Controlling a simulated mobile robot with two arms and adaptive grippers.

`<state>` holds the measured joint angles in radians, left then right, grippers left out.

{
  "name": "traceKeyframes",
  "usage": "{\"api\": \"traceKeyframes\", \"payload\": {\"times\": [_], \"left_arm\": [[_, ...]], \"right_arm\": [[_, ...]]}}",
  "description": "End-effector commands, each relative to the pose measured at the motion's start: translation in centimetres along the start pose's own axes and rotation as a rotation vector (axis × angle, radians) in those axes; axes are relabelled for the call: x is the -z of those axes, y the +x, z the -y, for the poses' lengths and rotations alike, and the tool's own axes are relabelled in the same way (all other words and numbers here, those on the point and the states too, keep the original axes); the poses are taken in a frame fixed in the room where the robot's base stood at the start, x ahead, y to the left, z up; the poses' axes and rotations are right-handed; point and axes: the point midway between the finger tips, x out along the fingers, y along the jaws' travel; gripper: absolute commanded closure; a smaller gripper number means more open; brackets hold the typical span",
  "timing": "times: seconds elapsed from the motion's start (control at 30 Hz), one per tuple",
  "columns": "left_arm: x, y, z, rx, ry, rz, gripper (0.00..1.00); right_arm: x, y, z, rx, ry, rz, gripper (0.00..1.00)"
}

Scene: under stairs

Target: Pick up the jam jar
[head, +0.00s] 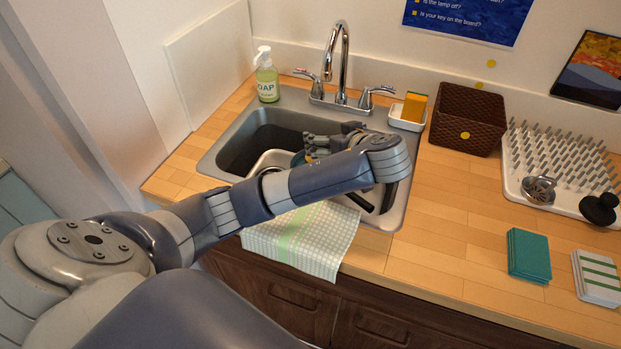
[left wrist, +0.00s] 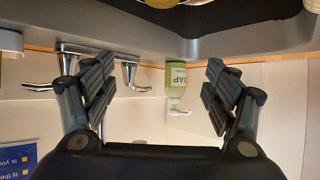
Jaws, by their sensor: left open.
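I cannot make out a jam jar for certain in either view. My left gripper (head: 320,146) is over the sink (head: 222,148), and the forearm hides much of the basin. In the left wrist view the left gripper (left wrist: 158,88) is open, its fingers wide apart with nothing between them. That view is upside down. At its top edge a small part of a yellowish round thing (left wrist: 190,2) shows in the dark basin, too cut off to name. My right gripper is not in view.
The faucet (head: 342,60) and soap bottle (head: 266,76) stand behind the sink. A sponge holder (head: 407,118), brown basket (head: 467,119) and drying rack (head: 561,166) are to the right. A checked towel (head: 304,242) hangs over the front edge. The counter at front right is partly free.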

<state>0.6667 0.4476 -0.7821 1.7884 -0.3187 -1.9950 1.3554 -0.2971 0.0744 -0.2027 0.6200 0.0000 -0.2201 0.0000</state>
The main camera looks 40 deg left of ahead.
Motion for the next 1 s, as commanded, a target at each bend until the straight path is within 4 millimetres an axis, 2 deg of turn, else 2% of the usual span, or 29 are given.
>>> {"api": "traceKeyframes", "payload": {"times": [0.03,0.1,0.37,0.53,0.8,1.0], "left_arm": [[-1.5,1.2,-0.1,0.004,-0.015,-0.011,0.21],[-2.0,1.8,-0.1,0.01,-0.028,-0.021,0.21],[-3.0,2.9,-0.2,0.02,-0.05,-0.038,0.21],[-5.4,4.4,-0.2,0.022,-0.049,-0.04,0.21],[-9.4,6.6,-0.4,0.021,-0.048,-0.037,0.21],[-9.2,8.1,-0.4,0.021,-0.05,-0.038,0.21]], "right_arm": [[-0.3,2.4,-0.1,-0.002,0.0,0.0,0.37],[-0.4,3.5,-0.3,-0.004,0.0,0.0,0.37],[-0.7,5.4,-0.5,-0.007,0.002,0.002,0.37],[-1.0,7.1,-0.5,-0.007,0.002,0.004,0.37],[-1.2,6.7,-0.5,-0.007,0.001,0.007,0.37],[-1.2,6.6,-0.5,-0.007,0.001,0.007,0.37]]}}
